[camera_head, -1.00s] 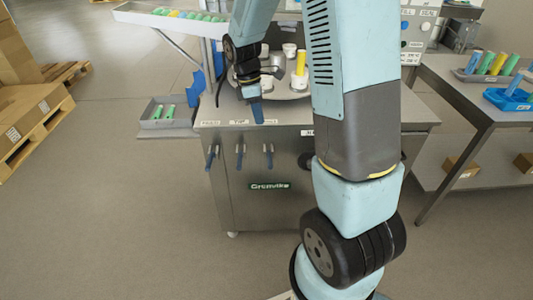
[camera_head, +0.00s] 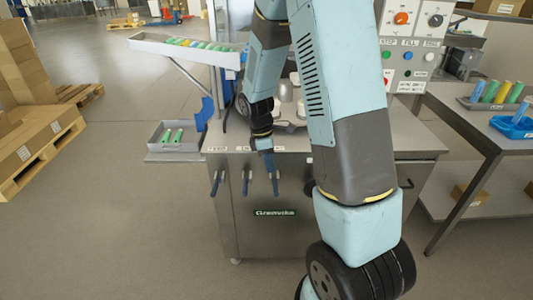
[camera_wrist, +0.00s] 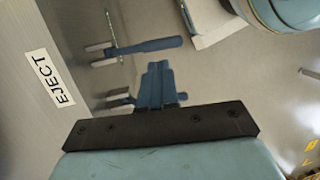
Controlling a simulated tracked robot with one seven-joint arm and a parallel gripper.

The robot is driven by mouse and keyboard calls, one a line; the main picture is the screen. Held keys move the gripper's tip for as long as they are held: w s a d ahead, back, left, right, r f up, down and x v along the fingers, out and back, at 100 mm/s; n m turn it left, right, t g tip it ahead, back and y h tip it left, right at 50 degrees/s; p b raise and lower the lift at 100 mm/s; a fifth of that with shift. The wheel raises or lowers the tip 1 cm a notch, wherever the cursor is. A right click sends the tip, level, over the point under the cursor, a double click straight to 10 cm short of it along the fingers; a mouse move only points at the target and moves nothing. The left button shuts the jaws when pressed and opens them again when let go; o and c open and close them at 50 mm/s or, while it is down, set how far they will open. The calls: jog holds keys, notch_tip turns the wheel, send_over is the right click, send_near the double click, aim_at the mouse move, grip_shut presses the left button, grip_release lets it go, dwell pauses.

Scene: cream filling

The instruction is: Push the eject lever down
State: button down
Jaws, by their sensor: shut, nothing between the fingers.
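The eject lever (camera_head: 275,185) is the rightmost of three blue-handled levers on the front of the steel machine (camera_head: 310,235). In the wrist view its blue handle (camera_wrist: 150,46) shows plainly, with the EJECT label (camera_wrist: 49,78) at left. My gripper (camera_head: 268,158) is shut and empty, pointing down at the machine's front edge, close above that handle in the head view. In the wrist view the fingertips (camera_wrist: 158,69) lie beside the handle with a visible gap. The fingers partly hide a neighbouring lever (camera_wrist: 119,98). Contact is not visible.
The other two levers, a left one (camera_head: 215,183) and a middle one (camera_head: 246,182), hang to the left. A grey tray (camera_head: 174,139) with green tubes sticks out at the machine's left. A side table (camera_head: 470,130) stands at right. Floor in front is clear.

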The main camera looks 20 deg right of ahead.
aim_at(274, 187)
jog(key=shift+x, duration=3.2)
jog(key=shift+a+f, duration=0.1)
